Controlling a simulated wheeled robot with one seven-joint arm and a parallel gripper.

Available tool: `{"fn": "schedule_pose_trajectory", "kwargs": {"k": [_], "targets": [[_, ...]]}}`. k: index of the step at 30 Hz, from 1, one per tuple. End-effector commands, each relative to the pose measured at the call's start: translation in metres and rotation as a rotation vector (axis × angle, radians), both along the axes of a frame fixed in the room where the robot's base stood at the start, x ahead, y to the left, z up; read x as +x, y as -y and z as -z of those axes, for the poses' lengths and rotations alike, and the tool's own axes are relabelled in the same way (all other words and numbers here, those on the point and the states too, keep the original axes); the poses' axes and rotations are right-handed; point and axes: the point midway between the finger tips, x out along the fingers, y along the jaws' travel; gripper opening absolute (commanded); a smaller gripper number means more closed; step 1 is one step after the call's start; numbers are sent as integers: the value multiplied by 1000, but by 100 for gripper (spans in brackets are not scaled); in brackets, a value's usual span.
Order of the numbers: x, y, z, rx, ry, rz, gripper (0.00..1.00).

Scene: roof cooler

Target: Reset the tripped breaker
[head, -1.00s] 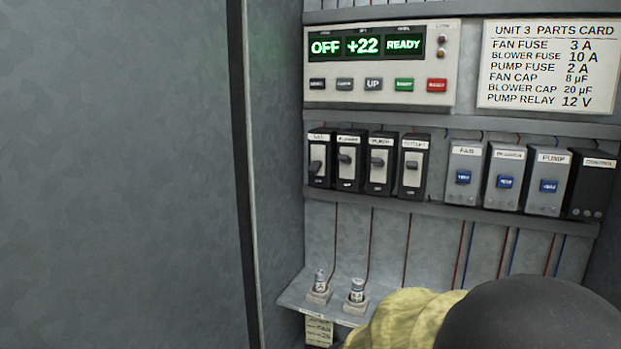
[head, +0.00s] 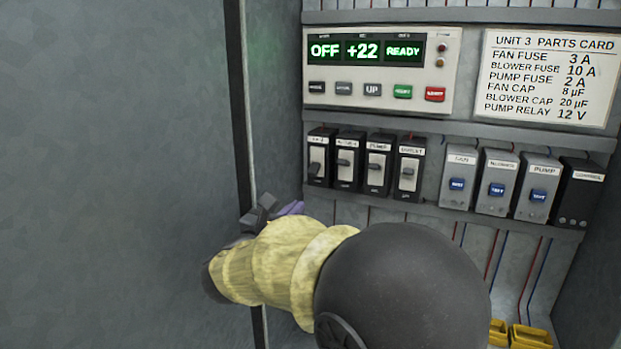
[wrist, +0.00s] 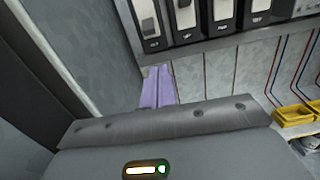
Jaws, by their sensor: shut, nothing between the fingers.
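Several black breakers sit in a row on the cabinet's back wall. The leftmost breaker (head: 320,157) has its lever low in its slot. The second breaker (head: 348,160), third breaker (head: 378,165) and fourth breaker (head: 409,168) have levers higher, around mid-slot. Their small labels are hard to read. My gripper (head: 290,208) is below and left of the leftmost breaker, apart from it in the picture. In the wrist view its purple fingers (wrist: 158,88) are shut and empty, below the leftmost breaker (wrist: 146,20).
A control panel (head: 381,70) above reads OFF, +22, READY. Grey modules with blue buttons (head: 497,183) and a black module (head: 573,192) stand right of the breakers. The cabinet's left edge (head: 240,140) is close to my gripper. Yellow parts (head: 528,336) lie lower right.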

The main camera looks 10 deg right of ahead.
Motion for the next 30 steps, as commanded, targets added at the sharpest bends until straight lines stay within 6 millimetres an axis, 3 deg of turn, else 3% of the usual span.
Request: {"fn": "schedule_pose_trajectory", "kwargs": {"k": [3,17,30], "targets": [[2,-7,-11,-44,19,-17,0],[10,-1,-13,-42,19,-14,0],[66,40,-20,-43,17,-13,0]]}}
